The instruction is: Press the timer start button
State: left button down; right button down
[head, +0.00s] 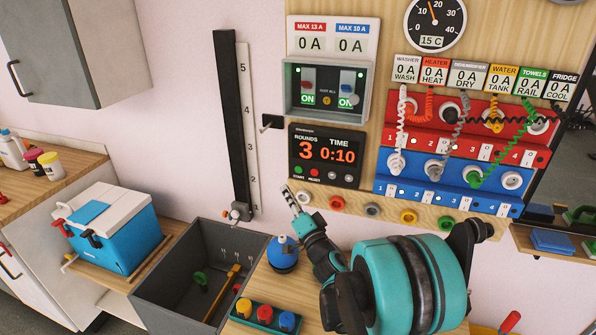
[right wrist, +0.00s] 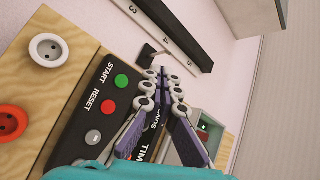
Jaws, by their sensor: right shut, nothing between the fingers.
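The black timer (head: 325,139) is on the wooden wall panel and reads ROUNDS 3, TIME 0:10 in orange. Its green START button (head: 298,169) is at the lower left, with the red RESET button (head: 314,173) beside it. My right gripper (head: 290,192) is shut and empty, its tips just below and left of START in the head view. In the right wrist view the green START button (right wrist: 122,81) shows clear of the fingers, to their left. The right gripper (right wrist: 161,76) covers part of the timer face there. My left gripper is not in view.
A switch box (head: 326,91) is above the timer. Red and blue socket strips (head: 449,181) with hanging cords are to its right. Coloured round sockets (head: 372,209) line the panel below.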

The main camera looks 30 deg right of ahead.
jog(key=shift+w+d, duration=1.35)
jog(key=shift+d, duration=0.2)
jog(key=shift+w+d, duration=1.3)
jog(key=shift+d, duration=0.25)
jog(key=shift+d, duration=0.1)
jog(key=shift+w+d, duration=0.25)
jog(key=shift+w+d, duration=0.25)
jog(key=shift+s+a, duration=0.55)
jog(key=shift+a, duration=0.05)
jog(key=shift+s+a+b, duration=0.35)
jog(key=shift+s+a, duration=1.25)
jog(key=shift+a, duration=0.3)
